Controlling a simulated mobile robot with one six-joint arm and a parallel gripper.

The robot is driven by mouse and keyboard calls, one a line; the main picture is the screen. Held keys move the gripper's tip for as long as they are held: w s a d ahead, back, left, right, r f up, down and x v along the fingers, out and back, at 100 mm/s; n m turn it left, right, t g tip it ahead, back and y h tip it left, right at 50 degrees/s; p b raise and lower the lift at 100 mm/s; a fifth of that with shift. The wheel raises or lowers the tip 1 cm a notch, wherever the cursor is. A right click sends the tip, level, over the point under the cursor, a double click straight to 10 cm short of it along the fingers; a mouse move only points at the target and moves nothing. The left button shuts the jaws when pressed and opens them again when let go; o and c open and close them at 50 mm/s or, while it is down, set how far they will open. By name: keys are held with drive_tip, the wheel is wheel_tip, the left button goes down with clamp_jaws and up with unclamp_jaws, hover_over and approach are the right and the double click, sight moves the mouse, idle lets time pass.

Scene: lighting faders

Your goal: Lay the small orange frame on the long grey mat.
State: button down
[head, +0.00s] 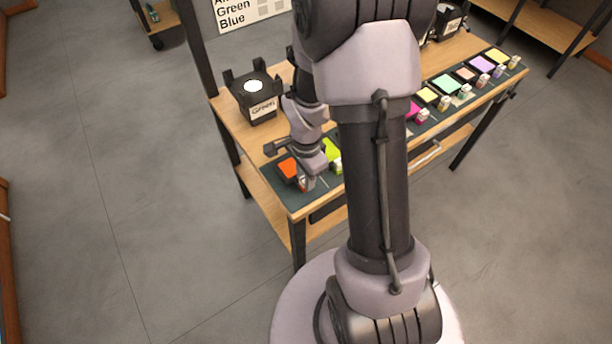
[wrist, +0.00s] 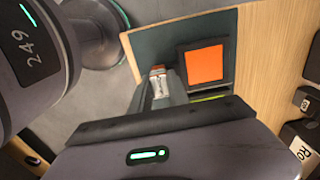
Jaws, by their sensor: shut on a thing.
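The small orange frame (head: 287,168) is an orange square with a dark border, at the near left end of the long grey mat (head: 294,198). In the wrist view the frame (wrist: 203,63) lies flat over the mat (wrist: 150,42); I cannot tell whether it touches it. My gripper (head: 305,183) is at the frame's front edge. In the wrist view my gripper (wrist: 158,82) is shut on a small pale, orange-topped piece beside the frame, which looks like its handle. The fingers partly hide this piece.
A yellow-green frame (head: 332,151) lies close to the right on the mat. Several other coloured frames with small pale pieces run along it, partly behind my arm. A black box labelled Green (head: 256,98) stands on the wooden bench behind. The bench edge is near.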

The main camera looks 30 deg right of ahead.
drive_tip(key=shift+f+b, duration=0.6)
drive_tip(key=shift+f, duration=0.1)
drive_tip(key=c, duration=1.2)
unclamp_jaws()
drive_tip(key=shift+o, duration=0.2)
wheel_tip(320, 180, up, 24)
drive_tip(key=p, duration=1.3)
drive_tip(key=shift+r, duration=0.25)
